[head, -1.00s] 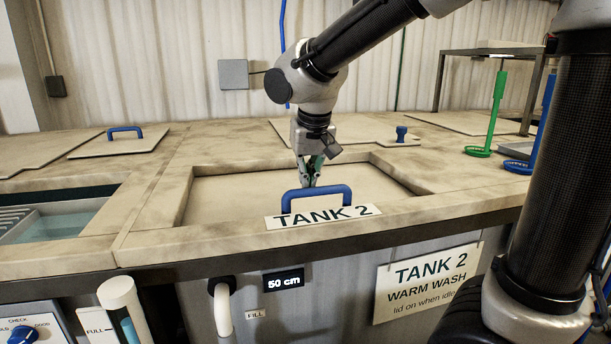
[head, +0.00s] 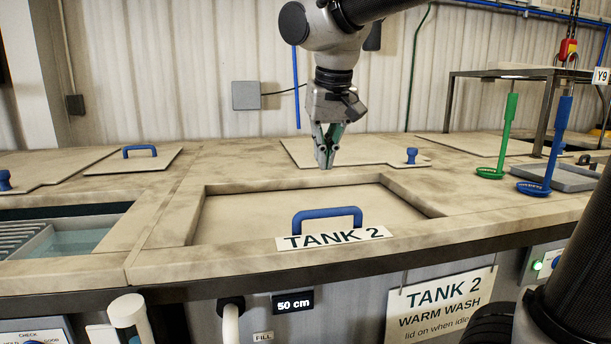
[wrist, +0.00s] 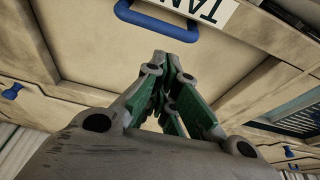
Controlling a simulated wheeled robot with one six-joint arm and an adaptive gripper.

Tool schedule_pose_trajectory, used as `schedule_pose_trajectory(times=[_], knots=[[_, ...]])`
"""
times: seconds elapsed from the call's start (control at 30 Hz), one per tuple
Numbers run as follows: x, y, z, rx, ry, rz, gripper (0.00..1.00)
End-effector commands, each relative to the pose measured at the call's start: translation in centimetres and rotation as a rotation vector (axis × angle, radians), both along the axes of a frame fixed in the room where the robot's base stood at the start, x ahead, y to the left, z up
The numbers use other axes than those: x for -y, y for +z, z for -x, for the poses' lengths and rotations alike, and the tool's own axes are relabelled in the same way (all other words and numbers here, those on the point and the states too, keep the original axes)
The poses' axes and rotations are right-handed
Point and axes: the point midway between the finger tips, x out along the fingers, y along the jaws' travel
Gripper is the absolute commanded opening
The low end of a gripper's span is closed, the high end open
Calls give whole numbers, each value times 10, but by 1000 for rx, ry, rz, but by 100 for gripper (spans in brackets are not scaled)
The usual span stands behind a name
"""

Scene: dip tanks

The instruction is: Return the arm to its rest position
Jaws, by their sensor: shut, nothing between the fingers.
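My gripper (head: 326,164) is shut and empty, pointing down above the back part of the tank 2 opening in the head view. It also shows in the wrist view (wrist: 165,88), its green-padded fingers together. The tank 2 lid (head: 247,212) lies in its recess, with a blue handle (head: 327,213) near its front edge. The handle also shows in the wrist view (wrist: 158,27), apart from the fingers. The white TANK 2 label (head: 335,239) lies in front of the handle.
An open tank with water (head: 80,240) is at the left. A small lid with a blue handle (head: 140,152) lies behind it. Green (head: 508,125) and blue (head: 558,130) upright tools stand at the right, near a metal-legged rack (head: 540,75). The space around my gripper is clear.

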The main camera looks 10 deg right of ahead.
Motion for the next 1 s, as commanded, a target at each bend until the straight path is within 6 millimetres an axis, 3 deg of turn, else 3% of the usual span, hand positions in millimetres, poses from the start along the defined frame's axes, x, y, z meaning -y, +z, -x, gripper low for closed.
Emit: schedule_pose_trajectory(times=[0.07,0.17,0.2,0.37,0.5,0.6,0.8,1.0], knots=[[-2,1,-1,5,62,11,0],[-1,-25,12,-31,200,41,0],[7,-38,24,-44,258,48,0],[71,-75,71,-53,317,40,0],[129,-103,119,-29,241,16,0],[159,-115,148,-2,128,-4,0],[189,-110,169,57,-15,-10,0],[192,-109,170,59,-30,-10,0]])
